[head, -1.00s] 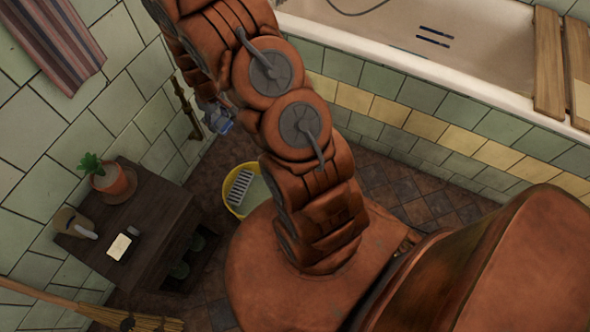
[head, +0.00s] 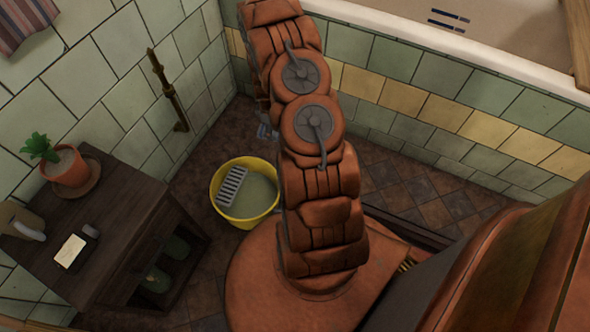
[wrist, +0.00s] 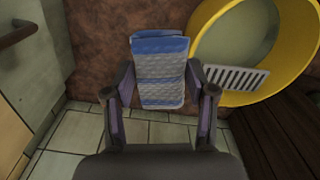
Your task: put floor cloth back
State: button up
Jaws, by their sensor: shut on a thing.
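My gripper (wrist: 160,82) is shut on the floor cloth (wrist: 160,48), a folded blue and whitish textured cloth standing up between the fingers in the wrist view. In the head view only a small blue bit of the cloth (head: 265,131) shows beside my arm; the gripper is mostly hidden there. A yellow basin (head: 218,208) with murky water and a grey slotted grate (head: 232,186) stands on the floor.
A dark wooden stand (head: 110,225) at left bears a potted plant (head: 68,165) and soap (head: 70,251). A bathtub (head: 480,50) is at upper right. Brown floor tiles beyond the basin are clear.

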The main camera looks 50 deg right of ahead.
jog(key=shift+n, duration=0.9)
jog(key=s+d+f+b, duration=0.1)
jog(key=f+b, duration=0.3)
jog(key=f, duration=0.4)
jog(key=s+d+f+b, duration=0.2)
jog(key=d+f+b, duration=0.2)
jog(key=f, duration=0.4)
jog(key=s+d+f+b, duration=0.2)
jog(key=f+b, duration=0.2)
jog(key=f, duration=0.4)
jog(key=shift+s+d, duration=0.2)
jog(key=shift+d, duration=0.05)
jog(key=shift+f, duration=0.1)
jog(key=o, duration=1.1)
